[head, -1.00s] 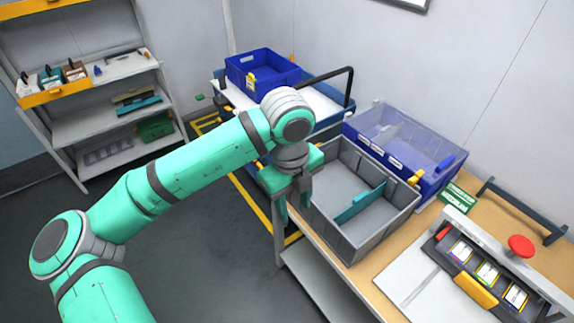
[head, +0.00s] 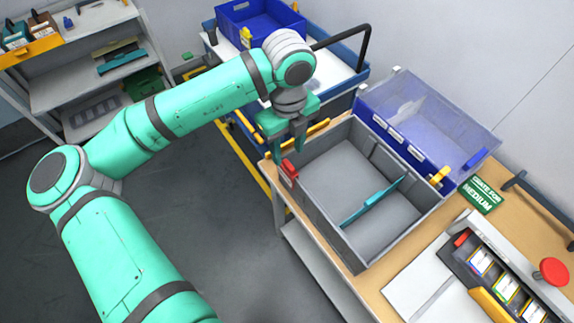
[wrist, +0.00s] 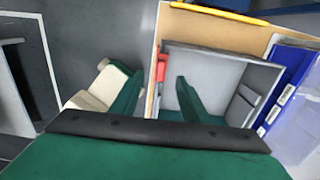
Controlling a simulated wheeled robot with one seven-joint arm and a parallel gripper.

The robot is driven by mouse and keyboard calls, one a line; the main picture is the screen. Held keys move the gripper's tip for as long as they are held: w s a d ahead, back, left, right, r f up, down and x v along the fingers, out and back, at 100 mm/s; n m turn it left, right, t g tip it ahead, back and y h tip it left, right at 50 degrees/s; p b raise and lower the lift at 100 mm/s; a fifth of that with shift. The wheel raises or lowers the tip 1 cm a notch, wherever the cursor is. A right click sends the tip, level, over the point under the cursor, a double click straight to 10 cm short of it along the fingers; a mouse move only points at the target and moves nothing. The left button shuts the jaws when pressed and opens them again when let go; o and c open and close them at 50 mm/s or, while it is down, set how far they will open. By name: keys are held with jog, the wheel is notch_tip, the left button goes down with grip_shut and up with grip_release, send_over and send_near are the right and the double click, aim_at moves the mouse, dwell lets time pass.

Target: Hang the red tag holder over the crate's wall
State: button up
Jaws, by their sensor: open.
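The red tag holder (head: 289,171) sits over the top of the left wall of the grey crate (head: 340,180), near its back left corner. In the wrist view the red tag holder (wrist: 161,71) shows on the rim of that wall. My gripper (head: 289,154) is open and empty, above and just behind the tag holder, apart from it as far as I can see. In the wrist view its two green fingers stand wide apart, on either side of the crate's left wall. The tag holder's lower part is small and hard to make out.
A teal divider (head: 372,202) stands inside the crate. A blue bin with clear sides (head: 430,125) is right behind it. A green sign (head: 482,195) and a panel with a red button (head: 553,271) are at the right. A trolley with a blue bin (head: 262,22) stands behind.

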aim_at(288, 164)
jog(key=shift+d+f, duration=0.1)
jog(key=shift+f, duration=3.5)
grip_shut()
